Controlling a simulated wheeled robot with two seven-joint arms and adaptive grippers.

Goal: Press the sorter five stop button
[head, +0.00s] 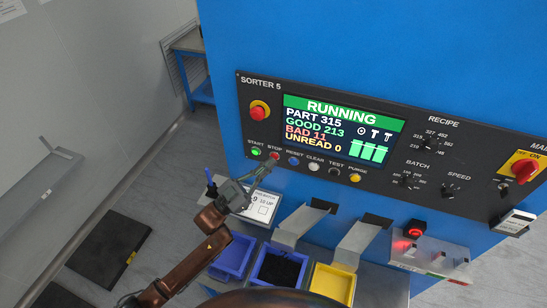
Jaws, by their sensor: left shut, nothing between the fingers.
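The panel (262,87) marked SORTER 5 is on the blue machine. Its red stop button (274,156) sits under the STOP label in the lower button row, between the green start button (256,151) and the blue reset button (293,160). My left gripper (267,167) is shut and empty, its fingertips just below the stop button in the picture. I cannot tell whether they touch it. The screen (343,130) reads RUNNING. My right gripper is out of view.
A red emergency knob (259,110) is above the row; another red knob (523,170) is at far right. Below stand a blue bin (232,258), a dark-filled blue bin (279,285) and a yellow bin (332,284). Two metal chutes (300,224) jut out. A white card (262,207) lies behind my gripper.

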